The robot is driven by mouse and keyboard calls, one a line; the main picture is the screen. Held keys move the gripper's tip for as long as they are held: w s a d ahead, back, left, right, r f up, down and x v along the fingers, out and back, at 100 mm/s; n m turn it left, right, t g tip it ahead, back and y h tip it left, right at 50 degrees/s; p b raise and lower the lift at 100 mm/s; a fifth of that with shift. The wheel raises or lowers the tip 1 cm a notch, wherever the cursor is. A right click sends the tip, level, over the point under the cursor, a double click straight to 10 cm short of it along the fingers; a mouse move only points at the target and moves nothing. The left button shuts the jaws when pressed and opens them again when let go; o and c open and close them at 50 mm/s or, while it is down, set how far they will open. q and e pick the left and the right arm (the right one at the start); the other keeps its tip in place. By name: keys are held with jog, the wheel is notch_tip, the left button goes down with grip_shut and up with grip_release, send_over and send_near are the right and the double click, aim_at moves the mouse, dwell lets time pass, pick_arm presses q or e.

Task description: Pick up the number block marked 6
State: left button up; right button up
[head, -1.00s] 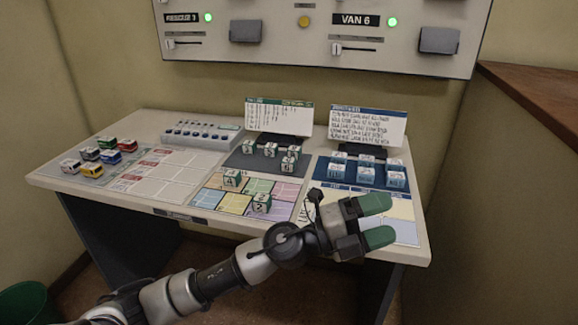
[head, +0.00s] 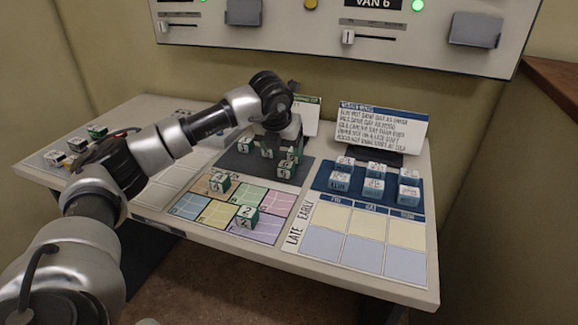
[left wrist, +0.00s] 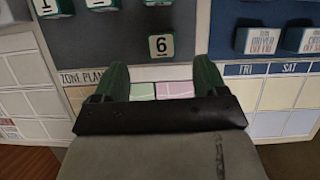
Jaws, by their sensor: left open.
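The number block marked 6 (left wrist: 161,46) is a white block with green edges, standing on the dark mat (left wrist: 120,50). In the head view it appears to be the front block (head: 286,169) on that mat, just below my gripper. My left gripper (left wrist: 160,72) points down over the mat, its two green fingers apart. In the left wrist view the block lies between the finger lines, a little beyond the tips, and nothing is held. In the head view my left gripper (head: 284,148) partly hides the other blocks. My right gripper is not in view.
Other number blocks stand close by on the mat, one marked 1 (left wrist: 45,5). Two more (head: 219,183) (head: 246,216) stand on the coloured zone plan (head: 190,206). Several blue-and-white blocks (head: 374,188) stand on a blue board at right. The day grid (head: 345,248) is clear.

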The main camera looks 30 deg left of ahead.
aim_at(286, 165)
pick_arm(q)
jog(key=shift+x, duration=1.15)
jog(key=shift+w+f, duration=0.1)
jog(key=shift+f, duration=0.25)
jog(key=x, duration=0.4)
jog(key=shift+s+d+f, duration=0.1)
jog(key=shift+s+f, duration=0.15)
jog(key=shift+s, duration=0.1)
jog(key=shift+w+f, duration=0.2)
jog(key=shift+f, duration=0.15)
jog(key=shift+c, duration=1.4)
jog(key=c, duration=0.7)
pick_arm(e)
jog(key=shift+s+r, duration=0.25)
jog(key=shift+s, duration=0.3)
